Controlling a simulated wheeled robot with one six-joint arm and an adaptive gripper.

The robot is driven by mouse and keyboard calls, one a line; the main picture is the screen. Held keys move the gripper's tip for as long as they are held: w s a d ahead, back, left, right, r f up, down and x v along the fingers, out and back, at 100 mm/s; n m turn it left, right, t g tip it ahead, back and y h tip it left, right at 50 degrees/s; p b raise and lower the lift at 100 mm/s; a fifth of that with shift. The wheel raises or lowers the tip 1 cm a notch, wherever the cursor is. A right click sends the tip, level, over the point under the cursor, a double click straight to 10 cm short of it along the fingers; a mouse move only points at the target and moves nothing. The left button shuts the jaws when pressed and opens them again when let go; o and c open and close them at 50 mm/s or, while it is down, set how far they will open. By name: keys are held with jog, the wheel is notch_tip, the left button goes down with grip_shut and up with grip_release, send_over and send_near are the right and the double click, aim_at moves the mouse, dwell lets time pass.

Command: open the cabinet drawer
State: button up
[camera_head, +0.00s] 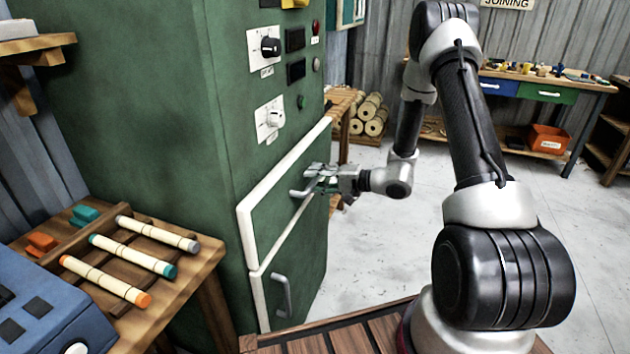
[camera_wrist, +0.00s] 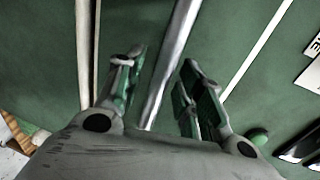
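The green cabinet (camera_head: 160,120) stands at the left. Its white-edged drawer front (camera_head: 262,212) has a pale bar handle (camera_head: 299,193), and the drawer looks closed. My gripper (camera_head: 314,176) is at the drawer front, reaching in from the right. In the wrist view my gripper (camera_wrist: 163,80) is open, one finger on each side of the handle bar (camera_wrist: 172,62). The bar runs between the fingers, with visible gaps at both sides. Whether a finger touches it lightly I cannot tell.
A second handle (camera_head: 281,296) is on the lower front. Knobs (camera_head: 270,47) and buttons are above the drawer. A wooden table (camera_head: 190,270) with several banded rods stands at the left. Free floor (camera_head: 370,240) lies right of the cabinet. A slatted wooden surface (camera_head: 345,338) is at the bottom.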

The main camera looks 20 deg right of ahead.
jog(key=shift+w+a+f, duration=0.1)
jog(key=shift+a, duration=0.05)
grip_shut()
jog(key=f+v, duration=0.2)
jog(key=v, duration=1.1)
jog(key=d+f+v, duration=0.1)
jog(key=f+v, duration=0.2)
jog(key=v, duration=1.1)
jog(key=shift+s+f, duration=0.3)
jog(key=shift+s, duration=0.05)
grip_release()
